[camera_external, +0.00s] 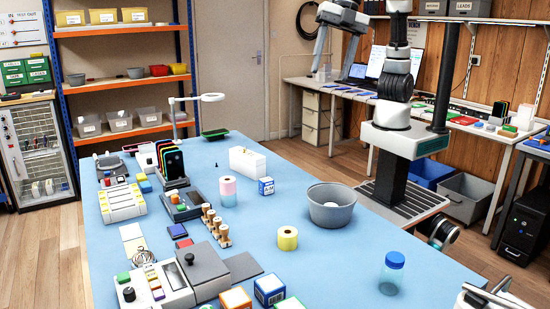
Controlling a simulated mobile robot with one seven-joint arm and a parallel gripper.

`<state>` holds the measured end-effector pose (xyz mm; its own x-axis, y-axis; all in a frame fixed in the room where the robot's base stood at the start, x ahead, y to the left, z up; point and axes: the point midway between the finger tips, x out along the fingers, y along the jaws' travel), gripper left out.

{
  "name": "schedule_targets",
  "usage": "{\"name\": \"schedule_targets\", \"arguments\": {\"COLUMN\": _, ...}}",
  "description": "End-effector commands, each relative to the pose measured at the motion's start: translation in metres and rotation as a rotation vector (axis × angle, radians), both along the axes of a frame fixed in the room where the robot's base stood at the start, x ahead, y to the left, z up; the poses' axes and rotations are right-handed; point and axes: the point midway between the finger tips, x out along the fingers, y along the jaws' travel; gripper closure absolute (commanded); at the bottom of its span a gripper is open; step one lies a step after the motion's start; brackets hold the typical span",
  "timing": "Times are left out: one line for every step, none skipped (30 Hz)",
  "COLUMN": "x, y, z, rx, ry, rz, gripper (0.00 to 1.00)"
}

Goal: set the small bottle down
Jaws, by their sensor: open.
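The small bottle (392,271) is clear with a blue cap. It stands upright on the blue table (330,270), near the table's right edge. What looks like my gripper (486,294), white and dark, is at the lower right, cut off by the picture's bottom edge. It is open and apart from the bottle, to its right. Its fingertips do not show clearly.
A grey bowl (331,206) and a yellow roll (287,238) stand left of the bottle. Small boxes (270,290) stand at the front. Trays, devices and a wooden rack (216,226) fill the left side. The table around the bottle is clear.

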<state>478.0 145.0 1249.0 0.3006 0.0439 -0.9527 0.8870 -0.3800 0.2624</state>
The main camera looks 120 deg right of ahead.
Motion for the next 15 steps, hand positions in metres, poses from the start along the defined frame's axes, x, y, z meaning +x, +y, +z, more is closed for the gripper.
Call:
{"name": "schedule_targets", "arguments": {"x": -0.025, "y": -0.027, "z": 0.005, "rx": 0.035, "ry": -0.02, "rz": -0.123, "gripper": 0.45}}
{"name": "schedule_targets", "arguments": {"x": -0.039, "y": -0.04, "z": 0.005, "rx": 0.059, "ry": -0.031, "rz": -0.199, "gripper": 0.45}}
{"name": "schedule_targets", "arguments": {"x": -0.058, "y": -0.057, "z": 0.003, "rx": 0.093, "ry": -0.044, "rz": -0.301, "gripper": 0.45}}
{"name": "schedule_targets", "arguments": {"x": -0.073, "y": -0.068, "z": 0.0, "rx": 0.12, "ry": -0.053, "rz": -0.378, "gripper": 0.45}}
{"name": "schedule_targets", "arguments": {"x": -0.087, "y": -0.08, "z": -0.003, "rx": 0.147, "ry": -0.064, "rz": -0.454, "gripper": 0.45}}
{"name": "schedule_targets", "arguments": {"x": -0.106, "y": -0.093, "z": -0.01, "rx": 0.182, "ry": -0.076, "rz": -0.551, "gripper": 0.45}}
{"name": "schedule_targets", "arguments": {"x": -0.119, "y": -0.102, "z": -0.015, "rx": 0.209, "ry": -0.086, "rz": -0.622, "gripper": 0.45}}
{"name": "schedule_targets", "arguments": {"x": -0.132, "y": -0.11, "z": -0.021, "rx": 0.236, "ry": -0.093, "rz": -0.688, "gripper": 0.45}}
{"name": "schedule_targets", "arguments": {"x": -0.148, "y": -0.119, "z": -0.03, "rx": 0.27, "ry": -0.104, "rz": -0.771, "gripper": 0.45}}
{"name": "schedule_targets", "arguments": {"x": -0.159, "y": -0.125, "z": -0.036, "rx": 0.295, "ry": -0.111, "rz": -0.827, "gripper": 0.45}}
{"name": "schedule_targets", "arguments": {"x": -0.168, "y": -0.129, "z": -0.042, "rx": 0.318, "ry": -0.117, "rz": -0.878, "gripper": 0.45}}
{"name": "schedule_targets", "arguments": {"x": -0.179, "y": -0.135, "z": -0.051, "rx": 0.345, "ry": -0.123, "rz": -0.939, "gripper": 0.45}}
{"name": "schedule_targets", "arguments": {"x": -0.186, "y": -0.138, "z": -0.056, "rx": 0.363, "ry": -0.128, "rz": -0.978, "gripper": 0.45}}
{"name": "schedule_targets", "arguments": {"x": -0.192, "y": -0.14, "z": -0.061, "rx": 0.378, "ry": -0.132, "rz": -1.011, "gripper": 0.45}}
{"name": "schedule_targets", "arguments": {"x": -0.198, "y": -0.142, "z": -0.066, "rx": 0.395, "ry": -0.135, "rz": -1.046, "gripper": 0.45}}
